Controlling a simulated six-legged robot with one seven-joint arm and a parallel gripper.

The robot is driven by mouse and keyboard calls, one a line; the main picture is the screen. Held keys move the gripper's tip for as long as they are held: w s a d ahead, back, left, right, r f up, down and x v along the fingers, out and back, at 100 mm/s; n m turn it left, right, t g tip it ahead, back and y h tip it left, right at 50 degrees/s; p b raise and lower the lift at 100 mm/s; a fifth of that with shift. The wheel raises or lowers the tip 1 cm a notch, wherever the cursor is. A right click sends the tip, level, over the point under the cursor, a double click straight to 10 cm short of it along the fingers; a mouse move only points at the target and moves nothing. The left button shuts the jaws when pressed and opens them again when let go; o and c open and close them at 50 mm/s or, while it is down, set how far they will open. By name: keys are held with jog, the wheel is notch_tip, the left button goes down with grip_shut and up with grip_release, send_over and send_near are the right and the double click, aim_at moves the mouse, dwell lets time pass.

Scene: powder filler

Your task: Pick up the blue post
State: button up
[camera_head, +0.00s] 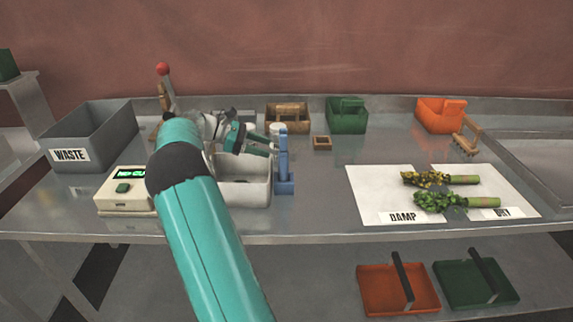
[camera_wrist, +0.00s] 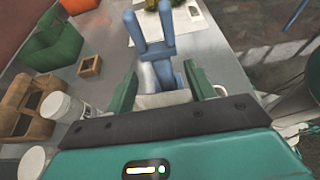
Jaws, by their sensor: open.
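The blue post (camera_head: 284,162) stands upright on the metal table, just right of a white bin (camera_head: 243,190). In the wrist view the blue post (camera_wrist: 163,52) has a forked end and shows between and beyond my two green fingers. My gripper (camera_head: 268,146) is open and close to the left of the post in the head view. The wrist view shows my gripper (camera_wrist: 163,84) with its fingers apart, one on each side of the post in the picture. I cannot tell whether either finger touches it. My arm hides part of the white bin.
White cups (camera_wrist: 62,107) stand near a brown container (camera_head: 288,115) behind the post. A small wooden box (camera_head: 322,143), green bin (camera_head: 347,120) and orange bin (camera_head: 440,112) are farther right. A scale (camera_head: 125,196) and waste bin (camera_head: 95,130) are left.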

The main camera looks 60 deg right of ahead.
aim_at(283, 162)
jog(key=x, duration=1)
jog(key=shift+s+f, duration=0.15)
jog(key=shift+d, duration=0.1)
jog(key=c, duration=0.6)
jog(key=shift+c, duration=0.7)
